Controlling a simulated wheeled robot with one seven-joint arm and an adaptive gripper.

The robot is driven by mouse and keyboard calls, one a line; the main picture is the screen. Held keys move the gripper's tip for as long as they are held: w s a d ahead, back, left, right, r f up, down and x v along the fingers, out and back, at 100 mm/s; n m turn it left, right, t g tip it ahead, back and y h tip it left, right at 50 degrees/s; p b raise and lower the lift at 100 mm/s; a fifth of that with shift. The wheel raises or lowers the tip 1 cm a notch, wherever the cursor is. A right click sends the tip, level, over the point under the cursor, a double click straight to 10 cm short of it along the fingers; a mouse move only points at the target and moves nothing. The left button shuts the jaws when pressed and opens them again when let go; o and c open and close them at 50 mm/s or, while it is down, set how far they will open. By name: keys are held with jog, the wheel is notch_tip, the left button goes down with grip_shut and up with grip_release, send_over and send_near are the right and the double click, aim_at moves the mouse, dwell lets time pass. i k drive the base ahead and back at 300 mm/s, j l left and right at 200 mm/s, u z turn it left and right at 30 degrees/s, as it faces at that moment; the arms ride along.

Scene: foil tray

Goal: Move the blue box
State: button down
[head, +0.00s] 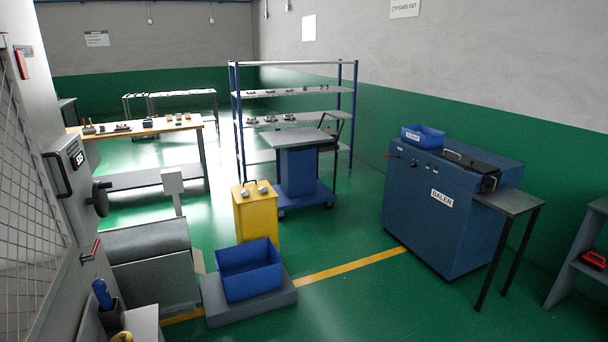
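A large open blue box (254,284) sits slightly askew on a low grey platform (222,312) on the floor, in the lower middle of the head view. The part of its inside that I can see looks empty. A smaller open blue bin (424,141) with a white label stands on top of the blue baler at the right. My gripper is not in view.
A cart (297,172) with a blue body is behind that. The blue baler (428,205) and a small table (509,202) are at right. A grey machine (148,250) is at left. Green floor right of the platform is clear.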

aim_at(252, 269)
jog(key=i, duration=2.25)
jog(key=i+l+u, duration=0.1)
jog(key=i+u, duration=0.3)
jog(key=i, duration=0.15)
jog(key=i+l+u, duration=0.25)
jog(key=i+u, duration=0.15)
jog(key=i+l+u, duration=0.8)
jog(key=i+l, duration=0.15)
